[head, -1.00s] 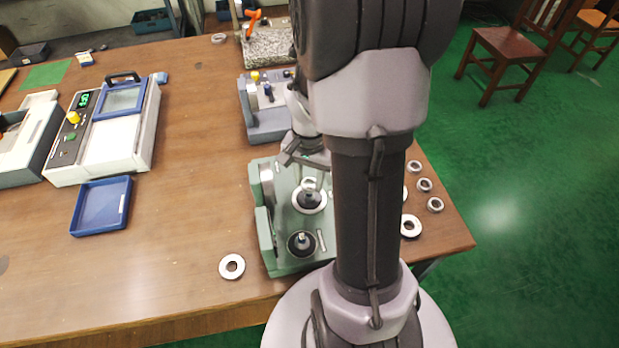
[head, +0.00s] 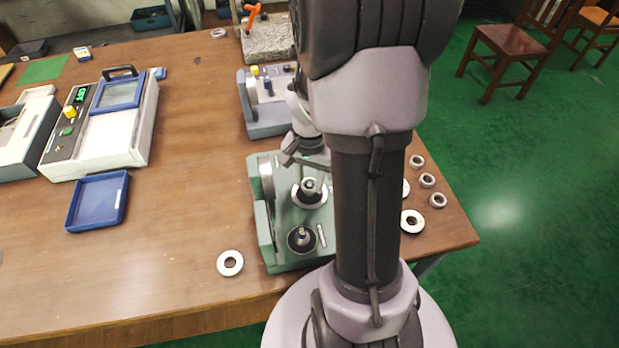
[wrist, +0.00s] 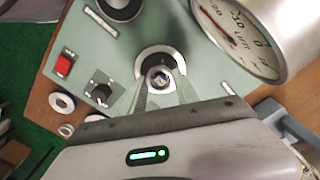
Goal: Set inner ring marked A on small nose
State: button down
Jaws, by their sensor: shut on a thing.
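A green fixture (head: 285,258) stands at the table's front edge with two upright noses. The rear nose (head: 311,188) has a pale round collar at its base; the front nose (head: 301,238) is dark and bare. In the wrist view my gripper (wrist: 161,82) straddles a nose, its fingers shut on a small ring (wrist: 161,74) that looks to be around the nose tip. Fingers and dark surroundings hide much of this ring. I cannot read its mark, nor tell whether it is fully seated. My arm hides the fixture's right side in the head view.
A loose pale ring (head: 230,262) lies left of the fixture. More rings (head: 412,222) lie to the right. A dial gauge (wrist: 240,35) stands close beside my gripper. A blue tray (head: 97,202) sits further left, with clear table between.

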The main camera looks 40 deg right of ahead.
jog(key=shift+f+b, duration=1)
jog(key=shift+f, duration=0.2)
jog(key=c, duration=0.8)
grip_release()
jog(key=shift+r, duration=0.1)
jog(key=shift+c, duration=0.2)
notch_tip(320, 180, up, 17)
jog(key=p, duration=0.7)
jog(key=shift+r+p, duration=0.2)
jog(key=shift+p, duration=0.2)
